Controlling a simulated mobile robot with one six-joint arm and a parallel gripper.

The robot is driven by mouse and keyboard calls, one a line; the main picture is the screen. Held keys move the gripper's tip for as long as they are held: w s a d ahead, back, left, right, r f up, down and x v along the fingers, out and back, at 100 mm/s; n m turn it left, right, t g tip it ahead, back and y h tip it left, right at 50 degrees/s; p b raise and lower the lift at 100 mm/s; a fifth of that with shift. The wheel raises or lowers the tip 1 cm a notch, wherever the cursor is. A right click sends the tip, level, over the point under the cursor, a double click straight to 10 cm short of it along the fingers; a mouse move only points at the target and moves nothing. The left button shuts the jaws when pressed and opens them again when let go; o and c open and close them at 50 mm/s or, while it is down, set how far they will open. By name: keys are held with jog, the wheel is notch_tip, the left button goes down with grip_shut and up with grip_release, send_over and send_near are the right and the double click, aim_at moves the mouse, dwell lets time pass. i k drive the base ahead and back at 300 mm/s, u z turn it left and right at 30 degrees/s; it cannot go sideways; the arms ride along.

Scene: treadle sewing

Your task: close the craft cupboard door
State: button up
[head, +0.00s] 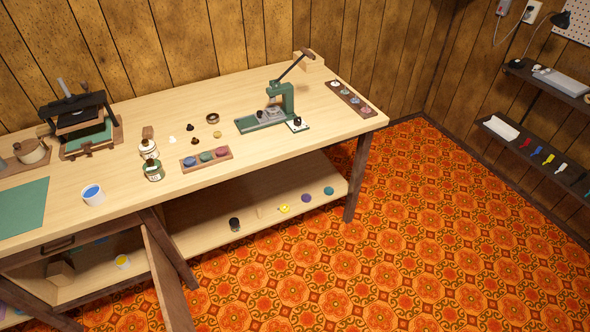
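What looks like the craft cupboard door (168,278) is a brown wooden panel under the left part of the workbench. It stands open, swung out toward the camera, seen nearly edge-on beside a bench leg. Its lower end runs out of the picture. The cupboard's inner shelf (98,283) shows to the left of the door, below a drawer front with a dark handle (58,244). A wooden block and a small pot with yellow lie inside. My gripper is not in view.
The workbench top (310,98) carries a green lever press (282,105), a book press (82,120), jars and small coloured pieces. A low shelf (270,190) holds several small items. The patterned floor (420,235) is clear to the right. Wall shelves (545,160) stand at far right.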

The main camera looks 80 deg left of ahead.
aim_at(177, 317)
jog(key=u, duration=2.7)
jog(key=i, duration=0.7)
jog(key=u, duration=1.95)
jog(key=k, duration=0.9)
jog(key=z, duration=0.05)
jog(key=i, duration=0.65)
jog(key=z, duration=0.05)
